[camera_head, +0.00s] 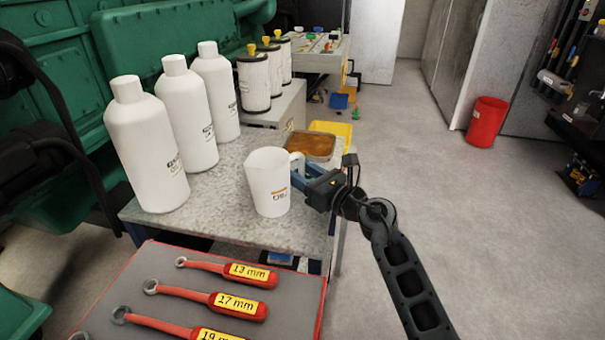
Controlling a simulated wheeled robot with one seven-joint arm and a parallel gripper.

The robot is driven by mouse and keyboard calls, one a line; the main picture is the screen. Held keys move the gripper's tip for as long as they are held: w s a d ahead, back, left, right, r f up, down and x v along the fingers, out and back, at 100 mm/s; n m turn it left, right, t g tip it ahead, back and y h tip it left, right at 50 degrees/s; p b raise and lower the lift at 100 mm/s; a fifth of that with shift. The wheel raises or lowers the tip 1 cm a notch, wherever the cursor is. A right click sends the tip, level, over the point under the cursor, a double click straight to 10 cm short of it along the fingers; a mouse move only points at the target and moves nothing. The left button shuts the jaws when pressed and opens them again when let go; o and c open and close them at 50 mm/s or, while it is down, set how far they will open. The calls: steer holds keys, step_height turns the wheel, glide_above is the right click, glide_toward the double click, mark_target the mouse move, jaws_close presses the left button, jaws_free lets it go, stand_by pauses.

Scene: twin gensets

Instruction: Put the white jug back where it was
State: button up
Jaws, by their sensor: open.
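The white jug (267,184) stands upright on the grey metal table (222,215), near its right front part. Its handle is on its right side, towards my gripper. My gripper (300,176) is open at the jug's right side, around or close beside the handle; I cannot tell whether the fingers touch it. The arm reaches in from the lower right. The jug hides part of the table behind it.
Three white bottles (149,151) stand to the jug's left. A tray with brown contents (312,146) lies behind the jug. Yellow-topped canisters (254,85) stand farther back. A mat (161,269) with labelled wrenches (213,300) is in front. Floor at right is clear up to a red bin (486,122).

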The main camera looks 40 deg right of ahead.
steer(key=shift+r, duration=0.2)
steer(key=s, duration=1.2)
steer(key=s+a+r+m+t, duration=0.1)
steer(key=s+a+m, duration=0.5)
steer(key=a+m, duration=0.15)
steer(key=s+a+r+m+t, duration=0.1)
steer(key=s+a+m+t, duration=0.1)
steer(key=s+a+m, duration=0.45)
steer(key=s+a+m+g, duration=0.3)
steer(key=s+m, duration=0.6)
steer(key=m, duration=0.1)
steer(key=s+a+f+m+g, duration=0.1)
steer(key=s+a+m+g, duration=0.2)
steer(key=s+m, duration=0.6)
steer(key=shift+s+f+m+b, duration=0.2)
steer(key=shift+m+b, duration=0.2)
steer(key=shift+m, duration=0.9)
steer(key=shift+a, duration=0.1)
